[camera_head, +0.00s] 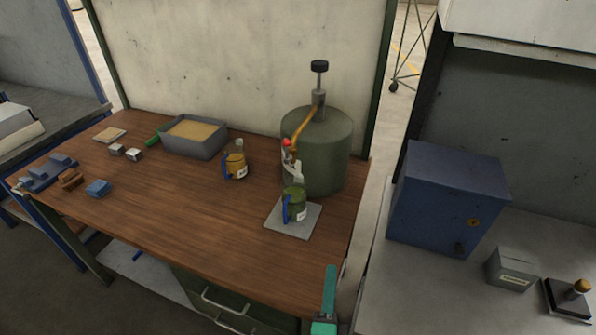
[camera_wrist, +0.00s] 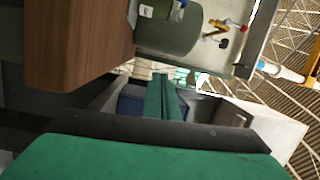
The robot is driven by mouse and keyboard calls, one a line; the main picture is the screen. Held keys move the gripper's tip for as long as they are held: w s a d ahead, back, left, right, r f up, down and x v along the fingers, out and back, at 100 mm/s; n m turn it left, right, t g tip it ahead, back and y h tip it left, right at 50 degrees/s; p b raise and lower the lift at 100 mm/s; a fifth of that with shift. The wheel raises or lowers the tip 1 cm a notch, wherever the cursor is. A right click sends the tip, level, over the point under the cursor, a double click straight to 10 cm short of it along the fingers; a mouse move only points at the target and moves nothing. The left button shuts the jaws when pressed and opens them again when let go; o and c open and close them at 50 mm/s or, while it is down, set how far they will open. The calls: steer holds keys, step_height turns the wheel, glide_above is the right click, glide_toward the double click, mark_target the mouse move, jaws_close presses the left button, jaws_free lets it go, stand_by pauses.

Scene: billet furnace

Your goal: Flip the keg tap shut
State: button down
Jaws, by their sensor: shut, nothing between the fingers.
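The green keg (camera_head: 325,158) stands at the right back of the wooden bench, with a pump and black knob on top. Its tap (camera_head: 291,150) is a curved brass pipe with a red end, on the keg's left front side. A green mug (camera_head: 294,203) with a blue handle stands below the tap on a grey mat (camera_head: 283,233). My gripper (camera_head: 330,272) is shut and empty at the bench's front right corner, well apart from the tap. In the wrist view the keg (camera_wrist: 168,30) appears sideways, beyond my closed green fingers (camera_wrist: 163,80). Whether the tap is open is unclear.
A yellow mug (camera_head: 236,166) stands left of the keg, near a grey bin (camera_head: 193,136). Small blocks lie at the bench's left. A blue cabinet (camera_head: 448,198) and grey box (camera_head: 512,267) stand on the right bench. The wooden bench's front middle is clear.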

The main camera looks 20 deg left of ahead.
mark_target(287, 151)
steer(key=w+a+r+m+y, duration=0.1)
steer(key=w+a+r+y, duration=0.2)
steer(key=r, duration=0.5)
steer(key=w+a+r+m+y, duration=0.2)
steer(key=w+a+r+y, duration=0.1)
steer(key=w+r, duration=0.3)
step_height(287, 151, up, 2)
steer(key=shift+a+r, duration=0.1)
steer(key=shift+a, duration=0.05)
steer(key=shift+w, duration=0.1)
steer(key=w+a+r, duration=0.4)
steer(key=w+a, duration=0.3)
steer(key=a, duration=0.1)
steer(key=shift+r, duration=0.2)
steer(key=shift+w+d+r, duration=0.1)
steer(key=shift+w, duration=0.1)
